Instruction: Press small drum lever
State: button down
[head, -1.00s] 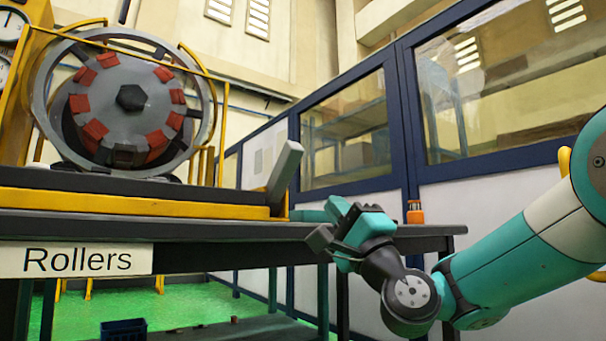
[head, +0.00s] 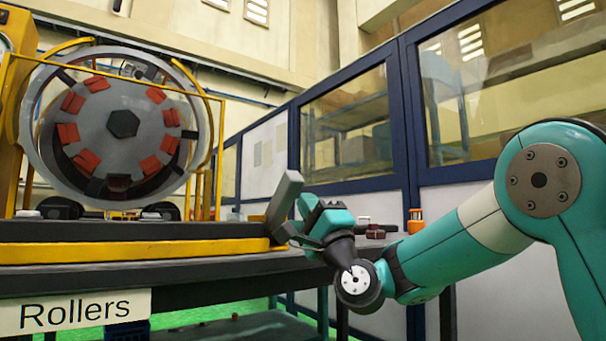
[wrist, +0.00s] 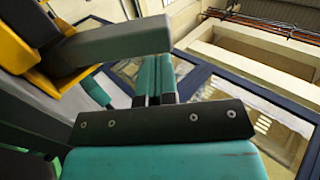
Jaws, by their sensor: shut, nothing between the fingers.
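The grey drum lever (head: 284,197) is a flat bar at the right end of the yellow-and-black drum base (head: 150,250), tilted up and to the right. In the wrist view the lever (wrist: 115,42) reaches in from the left, across the fingertips. My gripper (head: 303,213) is shut and empty, close beside the lever on its right. Its teal fingers show in the wrist view (wrist: 156,78) with their tips at the lever's free end. I cannot tell whether they touch. The drum (head: 122,125), a grey disc with red blocks inside a metal ring, stands on the base.
The dark table (head: 200,285) with a "Rollers" sign (head: 85,311) lies below. An orange container (head: 415,221) and small dark red parts (head: 375,233) are near the table's right end. A blue-framed glass partition (head: 345,130) stands behind.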

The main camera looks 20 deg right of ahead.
jog(key=shift+p+x, duration=0.75)
jog(key=shift+x, duration=0.65)
